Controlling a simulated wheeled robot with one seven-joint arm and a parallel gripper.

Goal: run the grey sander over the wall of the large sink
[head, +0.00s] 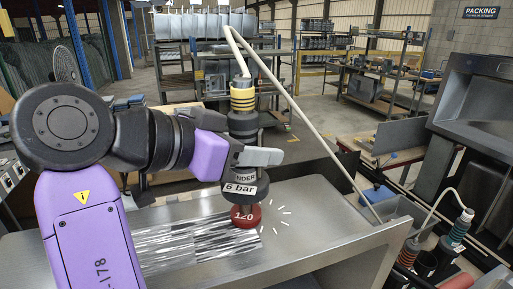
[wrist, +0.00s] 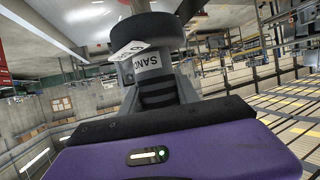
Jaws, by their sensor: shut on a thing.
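My gripper (head: 246,157) is shut on the grey sander (head: 242,125), which stands upright with a yellow ring, a "6 bar" tag and a red pad (head: 246,216) marked 120. The pad is at the metal wall of the large sink (head: 325,220), and short white strokes fan out on its right. A band of bright and dark streaks (head: 185,245) runs left from the pad; the rest of the wall is plainer grey. In the wrist view, the sander (wrist: 150,65) shows its tag and part of the "SANDER" label; its contact with the wall is hard to judge there.
A pale hose (head: 300,115) runs from the sander's top down to the right. Another hosed tool with a teal ring (head: 458,232) stands in a holder at the right. A second metal sink (head: 480,105) rises at the right edge. Racks and benches (head: 380,85) stand behind.

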